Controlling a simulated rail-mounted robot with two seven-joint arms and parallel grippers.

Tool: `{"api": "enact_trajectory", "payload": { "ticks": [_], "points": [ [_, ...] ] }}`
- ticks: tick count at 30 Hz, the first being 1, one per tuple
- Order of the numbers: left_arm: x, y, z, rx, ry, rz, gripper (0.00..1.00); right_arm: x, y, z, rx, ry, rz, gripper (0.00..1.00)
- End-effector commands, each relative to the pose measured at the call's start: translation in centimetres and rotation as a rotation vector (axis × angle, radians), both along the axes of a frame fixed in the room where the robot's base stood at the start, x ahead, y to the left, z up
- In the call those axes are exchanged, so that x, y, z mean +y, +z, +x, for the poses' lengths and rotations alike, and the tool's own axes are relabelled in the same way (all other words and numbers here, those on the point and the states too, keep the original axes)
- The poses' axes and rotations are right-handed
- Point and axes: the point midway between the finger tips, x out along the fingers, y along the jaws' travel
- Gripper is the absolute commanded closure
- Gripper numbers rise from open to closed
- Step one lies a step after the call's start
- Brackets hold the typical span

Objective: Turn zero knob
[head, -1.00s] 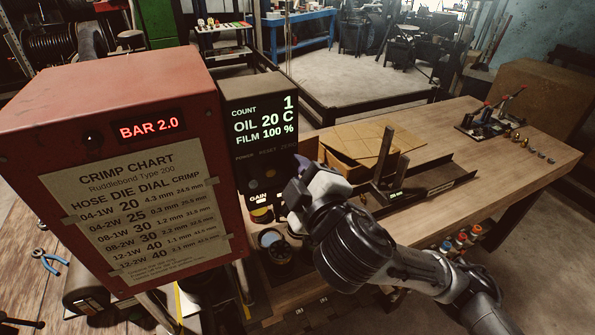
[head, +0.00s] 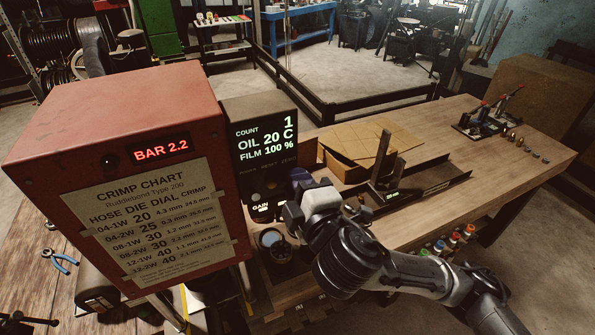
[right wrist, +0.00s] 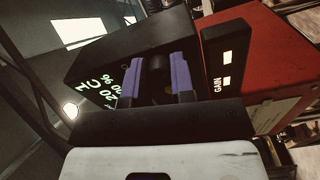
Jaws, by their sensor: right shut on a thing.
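The dark panel (head: 262,140) reads COUNT 1, OIL 20 C and FILM 100 %. A GAIN label (head: 261,206) shows at its lower left. My right gripper (head: 296,184) is at the panel's lower right and covers that part in the head view. In the right wrist view its purple fingers (right wrist: 158,66) stand on either side of a dark round knob, taken as the zero knob (right wrist: 157,63), and are shut on it. My left gripper is out of view.
The red box (head: 110,110) left of the panel shows BAR 2.2 and a crimp chart (head: 150,220). Cardboard (head: 365,135) and a dark rail (head: 430,188) lie on the wooden bench (head: 500,150) to the right.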

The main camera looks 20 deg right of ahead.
Motion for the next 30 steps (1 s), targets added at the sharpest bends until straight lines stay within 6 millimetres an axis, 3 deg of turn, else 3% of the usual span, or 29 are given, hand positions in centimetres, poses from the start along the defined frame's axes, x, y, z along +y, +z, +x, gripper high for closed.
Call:
{"api": "enact_trajectory", "payload": {
  "ticks": [1, 12, 30],
  "points": [
    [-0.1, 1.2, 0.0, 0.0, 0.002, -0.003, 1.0, 0.0, 0.5, 0.0, 0.002, 0.0, -0.044, 1.0],
    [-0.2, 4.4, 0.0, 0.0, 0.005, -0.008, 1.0, 0.0, 0.3, 0.0, -0.009, 0.0, -0.319, 1.0],
    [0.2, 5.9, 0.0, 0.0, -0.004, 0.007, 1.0, 0.0, 0.0, 0.0, -0.016, -0.001, -0.475, 1.0]
  ]
}}
